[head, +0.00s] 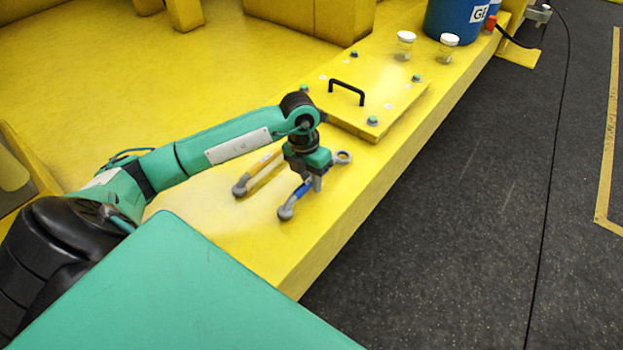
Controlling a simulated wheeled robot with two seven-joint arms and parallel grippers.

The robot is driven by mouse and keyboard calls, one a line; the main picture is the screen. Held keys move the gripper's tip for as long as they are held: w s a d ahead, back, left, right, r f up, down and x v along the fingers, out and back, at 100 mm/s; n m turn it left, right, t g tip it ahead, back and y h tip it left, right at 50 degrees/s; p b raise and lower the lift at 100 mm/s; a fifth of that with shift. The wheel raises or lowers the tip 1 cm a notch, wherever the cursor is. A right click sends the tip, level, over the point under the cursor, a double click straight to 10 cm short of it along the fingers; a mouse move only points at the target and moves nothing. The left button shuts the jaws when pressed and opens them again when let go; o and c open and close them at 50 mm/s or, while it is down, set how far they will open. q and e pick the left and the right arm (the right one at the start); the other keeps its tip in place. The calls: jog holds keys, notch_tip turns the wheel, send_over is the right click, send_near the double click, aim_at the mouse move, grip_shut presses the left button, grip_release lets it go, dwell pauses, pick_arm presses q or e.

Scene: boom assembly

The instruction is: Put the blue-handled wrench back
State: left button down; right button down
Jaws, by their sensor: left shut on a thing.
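My left gripper (316,183) points down over the yellow ledge (330,210) and is shut on the blue-handled wrench (302,191). One grey end of that wrench shows at the lower left of the gripper, and its ring end shows at the upper right. The gripper hides the middle of the wrench. I cannot tell whether the wrench touches the ledge or hangs just above it. A second wrench with a yellowish handle (262,172) lies to the left, partly behind the gripper. My right gripper is not in view.
A yellow hatch plate (400,95) with a black handle (346,91) and bolts lies beyond the gripper. Two white-lidded jars (405,42) (446,46) and a blue drum (455,18) stand farther back. The ledge drops to dark floor (450,220) on the right.

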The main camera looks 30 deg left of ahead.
pick_arm(q)
jog(key=shift+f+b, duration=0.55)
jog(key=shift+f, duration=0.05)
jog(key=c, duration=1.5)
grip_release()
jog(key=o, duration=0.3)
